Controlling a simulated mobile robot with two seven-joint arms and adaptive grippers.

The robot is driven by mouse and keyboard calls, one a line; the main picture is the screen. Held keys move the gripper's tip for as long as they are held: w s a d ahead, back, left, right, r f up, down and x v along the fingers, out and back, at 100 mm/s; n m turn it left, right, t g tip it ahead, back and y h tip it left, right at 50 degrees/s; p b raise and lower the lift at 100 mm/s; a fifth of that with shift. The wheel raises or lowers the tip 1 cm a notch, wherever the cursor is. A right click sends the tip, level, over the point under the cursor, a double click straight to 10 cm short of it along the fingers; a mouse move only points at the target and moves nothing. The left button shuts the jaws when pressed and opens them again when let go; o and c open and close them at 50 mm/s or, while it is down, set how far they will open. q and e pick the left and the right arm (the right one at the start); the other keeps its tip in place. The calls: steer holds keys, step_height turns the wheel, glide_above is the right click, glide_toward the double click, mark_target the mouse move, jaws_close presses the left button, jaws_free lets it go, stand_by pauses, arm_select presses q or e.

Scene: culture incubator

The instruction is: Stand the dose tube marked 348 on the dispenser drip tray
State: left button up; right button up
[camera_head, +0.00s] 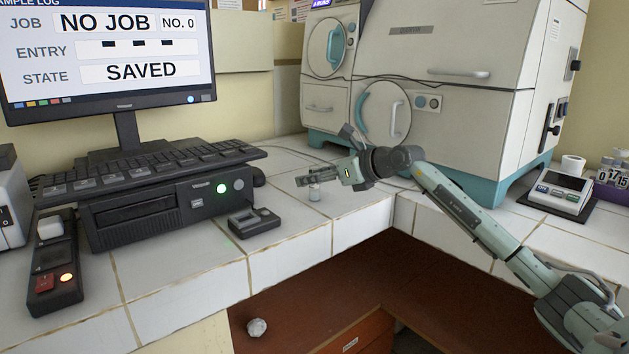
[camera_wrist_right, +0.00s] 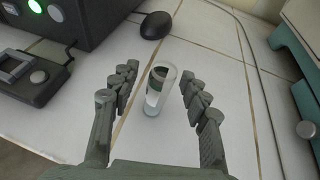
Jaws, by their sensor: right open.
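A small clear dose tube (camera_head: 314,192) stands upright on the white tiled bench near its front edge; no number on it is readable. In the right wrist view the tube (camera_wrist_right: 155,96) shows a dark band and stands between the fingers, with a gap on each side. My right gripper (camera_head: 308,178) is open around the tube, pointing left in the head view. My left gripper is not in view. I cannot make out the dispenser drip tray.
A black computer unit (camera_head: 160,207) and a small dark button box (camera_head: 254,221) stand to the left. A mouse (camera_wrist_right: 156,25) and a cable lie beyond the tube. The incubator (camera_head: 430,90) stands behind. A scale (camera_head: 557,192) and a purple tube rack (camera_head: 612,192) stand right.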

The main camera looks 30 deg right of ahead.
steer(key=c, duration=0.9)
